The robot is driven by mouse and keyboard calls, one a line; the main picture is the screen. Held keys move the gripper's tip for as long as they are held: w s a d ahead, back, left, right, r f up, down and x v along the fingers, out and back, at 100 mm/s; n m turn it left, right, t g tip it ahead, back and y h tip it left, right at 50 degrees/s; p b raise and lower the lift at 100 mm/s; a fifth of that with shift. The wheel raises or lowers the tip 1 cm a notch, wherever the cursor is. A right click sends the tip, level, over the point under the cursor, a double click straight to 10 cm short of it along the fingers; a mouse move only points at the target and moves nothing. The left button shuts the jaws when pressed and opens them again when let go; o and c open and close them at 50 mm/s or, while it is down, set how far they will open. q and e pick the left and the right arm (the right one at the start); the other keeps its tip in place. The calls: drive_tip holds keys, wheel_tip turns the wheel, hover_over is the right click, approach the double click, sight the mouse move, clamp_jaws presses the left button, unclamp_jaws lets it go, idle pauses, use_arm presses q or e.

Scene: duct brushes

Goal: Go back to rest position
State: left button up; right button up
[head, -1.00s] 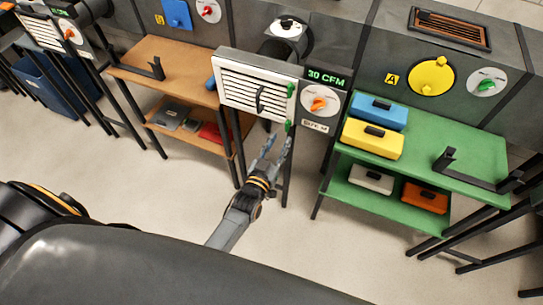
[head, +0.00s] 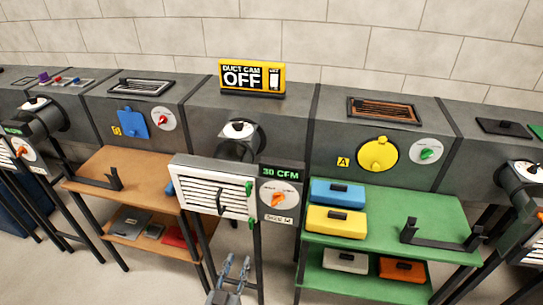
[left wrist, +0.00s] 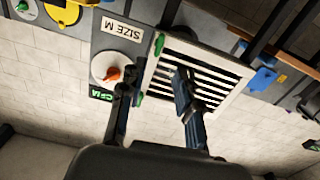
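My left gripper (head: 236,260) is at the bottom centre of the head view, below and in front of the white slatted grille (head: 208,189). Its two fingers stand apart with nothing between them. In the left wrist view, the open left gripper (left wrist: 154,84) shows its fingers in front of the grille (left wrist: 222,78), which appears upside down. I cannot tell the exact gap, but no contact shows. My right gripper is in neither view.
Beside the grille is a panel with an orange knob (head: 279,197) and a "30 CFM" display. A brown shelf stand (head: 140,170) is on the left. A green stand (head: 400,208) with several coloured cases is on the right. A "DUCT CAM OFF" sign (head: 252,77) tops the duct.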

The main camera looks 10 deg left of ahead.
use_arm(q)
drive_tip(key=s+f+m+g, duration=0.1)
drive_tip(key=s+f+g, duration=0.3)
drive_tip(key=f, duration=0.5)
drive_tip(key=s+f+g, duration=0.2)
drive_tip(key=s+f, duration=0.4)
drive_tip(key=f, duration=0.3)
drive_tip(key=s+f+m+g, duration=0.1)
drive_tip(key=s+f+g, duration=0.2)
drive_tip(key=s+f, duration=0.45)
drive_tip(key=s+a+f+g, duration=0.3)
drive_tip(key=s+f, duration=0.3)
drive_tip(key=s, duration=0.5)
drive_tip(key=s+a+f+g, duration=0.3)
drive_tip(key=s+f+g, duration=0.2)
drive_tip(key=s, duration=0.5)
wheel_tip(320, 180, down, 2)
drive_tip(key=shift+s+f+m+y, duration=0.15)
drive_tip(key=shift+s+m+y, duration=0.15)
drive_tip(key=shift+s, duration=0.05)
